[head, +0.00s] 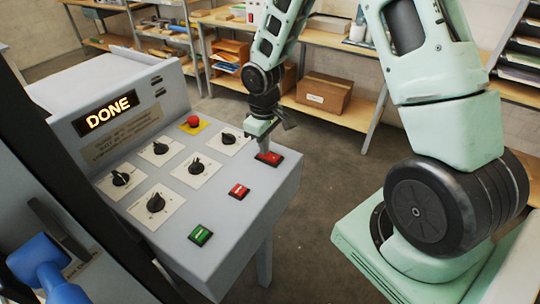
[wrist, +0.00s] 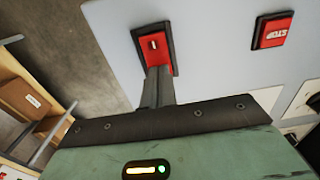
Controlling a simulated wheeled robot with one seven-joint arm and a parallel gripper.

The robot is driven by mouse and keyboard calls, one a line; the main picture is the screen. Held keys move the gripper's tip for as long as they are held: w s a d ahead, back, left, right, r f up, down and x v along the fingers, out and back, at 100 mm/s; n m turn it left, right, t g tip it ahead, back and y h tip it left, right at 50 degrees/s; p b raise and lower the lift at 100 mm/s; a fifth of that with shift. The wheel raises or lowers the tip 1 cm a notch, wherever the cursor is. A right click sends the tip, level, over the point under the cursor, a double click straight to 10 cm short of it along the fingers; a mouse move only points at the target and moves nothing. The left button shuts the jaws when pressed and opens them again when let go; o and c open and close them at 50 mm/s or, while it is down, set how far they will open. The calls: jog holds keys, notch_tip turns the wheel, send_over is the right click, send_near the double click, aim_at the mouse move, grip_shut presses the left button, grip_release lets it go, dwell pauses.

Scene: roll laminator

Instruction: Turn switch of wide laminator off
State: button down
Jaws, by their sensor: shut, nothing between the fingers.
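The wide laminator's control panel (head: 225,200) is grey, with a lit display (head: 106,112) reading "DONE". A red rocker switch (head: 268,158) in a dark frame sits near the panel's far right edge. It also shows in the wrist view (wrist: 154,42), with a pale mark at its upper end. My gripper (head: 265,148) is shut and empty, pointing down at the switch. In the wrist view the closed fingertips (wrist: 157,72) overlap the switch's lower end and hide part of it. I cannot tell whether they press on it.
A red STOP button (head: 239,191) and a green button (head: 201,235) lie nearer on the panel. Several black knobs (head: 156,203) and a red emergency button (head: 193,121) stand to the left.

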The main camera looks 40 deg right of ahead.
jog(key=shift+r+p, duration=3.05)
jog(key=shift+r, duration=0.4)
